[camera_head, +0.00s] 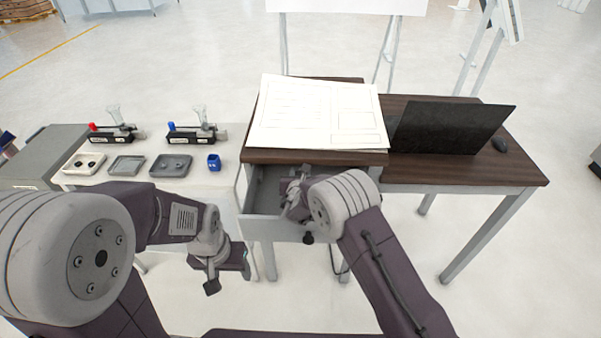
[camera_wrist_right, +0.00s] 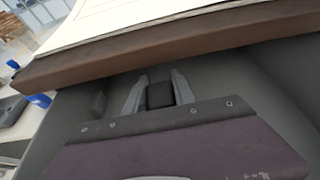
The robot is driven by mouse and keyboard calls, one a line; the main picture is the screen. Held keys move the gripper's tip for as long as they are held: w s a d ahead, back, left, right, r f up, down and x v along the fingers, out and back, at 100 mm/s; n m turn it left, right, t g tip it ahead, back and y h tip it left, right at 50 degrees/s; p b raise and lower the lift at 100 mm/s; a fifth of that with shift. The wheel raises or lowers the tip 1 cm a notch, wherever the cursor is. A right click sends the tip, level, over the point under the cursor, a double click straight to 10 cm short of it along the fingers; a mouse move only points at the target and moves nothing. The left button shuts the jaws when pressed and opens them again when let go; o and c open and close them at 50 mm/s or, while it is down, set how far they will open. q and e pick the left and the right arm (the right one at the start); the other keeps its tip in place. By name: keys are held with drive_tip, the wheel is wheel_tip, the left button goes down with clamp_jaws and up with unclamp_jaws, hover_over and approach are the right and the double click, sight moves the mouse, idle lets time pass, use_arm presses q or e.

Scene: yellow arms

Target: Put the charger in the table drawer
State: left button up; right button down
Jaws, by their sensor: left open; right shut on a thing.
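The table drawer (camera_head: 265,228) is pulled open under the dark wooden tabletop. It is grey inside, and its interior (camera_wrist_right: 235,75) fills much of the right wrist view. My right gripper (camera_head: 294,183) reaches into the drawer opening below the table edge. In the right wrist view my right gripper (camera_wrist_right: 158,90) is shut on a small black block, the charger (camera_wrist_right: 160,95). I cannot tell whether the charger touches the drawer floor. In the head view the charger is hidden by my right gripper. My left gripper (camera_head: 228,278) is open and empty, left of the drawer and apart from it.
Papers (camera_head: 320,112) lie on the tabletop above the drawer, with a black laptop (camera_head: 450,128) and a mouse (camera_head: 500,144) to the right. The white side table (camera_head: 215,180) at left holds grey trays (camera_head: 170,166), a blue cup (camera_head: 214,162) and two small devices. The tabletop edge overhangs my right gripper.

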drive_tip(key=shift+w+f, duration=0.2)
drive_tip(key=shift+w, duration=0.2)
drive_tip(key=shift+f, duration=0.35)
drive_tip(key=shift+f, duration=0.1)
drive_tip(key=shift+f+b, duration=0.55)
drive_tip(key=shift+b, duration=0.2)
drive_tip(key=shift+s, duration=0.15)
drive_tip(key=c, duration=1.1)
unclamp_jaws()
drive_tip(key=shift+f, duration=0.1)
drive_tip(key=shift+o, duration=0.2)
